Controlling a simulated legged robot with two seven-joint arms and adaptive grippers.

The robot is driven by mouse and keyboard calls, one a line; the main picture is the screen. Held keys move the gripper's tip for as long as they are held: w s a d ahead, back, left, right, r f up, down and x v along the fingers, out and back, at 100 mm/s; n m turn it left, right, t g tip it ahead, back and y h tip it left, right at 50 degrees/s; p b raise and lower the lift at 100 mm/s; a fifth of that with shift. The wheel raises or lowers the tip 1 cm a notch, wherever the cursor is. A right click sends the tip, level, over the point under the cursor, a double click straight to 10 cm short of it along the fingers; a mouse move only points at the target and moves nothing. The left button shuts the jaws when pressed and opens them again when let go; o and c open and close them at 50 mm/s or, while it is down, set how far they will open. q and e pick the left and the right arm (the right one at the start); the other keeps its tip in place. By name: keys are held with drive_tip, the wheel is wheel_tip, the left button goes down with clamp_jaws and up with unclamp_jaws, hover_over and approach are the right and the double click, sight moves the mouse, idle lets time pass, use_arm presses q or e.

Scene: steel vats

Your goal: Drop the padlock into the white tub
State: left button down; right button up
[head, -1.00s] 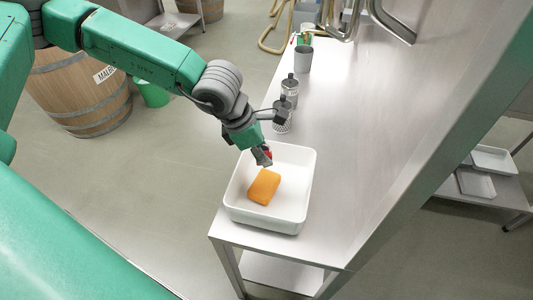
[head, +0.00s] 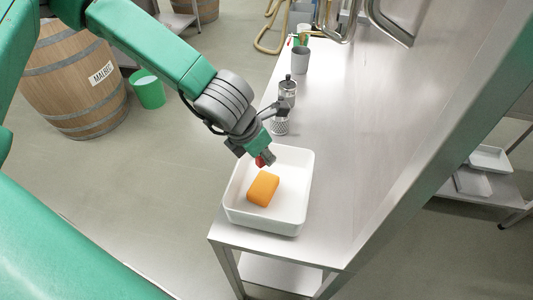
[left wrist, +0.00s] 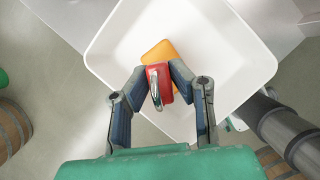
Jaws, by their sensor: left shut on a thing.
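The padlock (left wrist: 160,84) has a red body and a silver shackle. My left gripper (left wrist: 159,80) is shut on it, with a finger on each side. In the head view the left gripper (head: 265,158) is over the far left part of the white tub (head: 268,226), and only a small red bit of the padlock (head: 260,161) shows. In the left wrist view the padlock overlaps the tub's inside and partly covers an orange block (left wrist: 160,50). The exact height of the padlock above the tub floor is hard to tell. My right gripper is not in view.
The orange block (head: 263,189) lies in the tub. The tub stands at the near end of a steel table (head: 330,150). Shakers (head: 288,90) and a grey cup (head: 300,60) stand farther back. A steel post (head: 440,130) rises at the right.

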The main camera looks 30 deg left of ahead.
sight(264, 166)
use_arm(q)
drive_tip(key=f+b, duration=0.4)
drive_tip(key=f, duration=0.1)
drive_tip(key=shift+d, duration=0.4)
drive_tip(key=shift+d+f+b, duration=0.1)
drive_tip(key=shift+f+b, duration=0.1)
drive_tip(key=shift+b, duration=0.25)
drive_tip(key=shift+a, duration=0.2)
drive_tip(key=c, duration=1.6)
unclamp_jaws()
drive_tip(key=shift+a, duration=0.1)
drive_tip(key=shift+o, duration=1.3)
drive_tip(key=shift+a, duration=0.15)
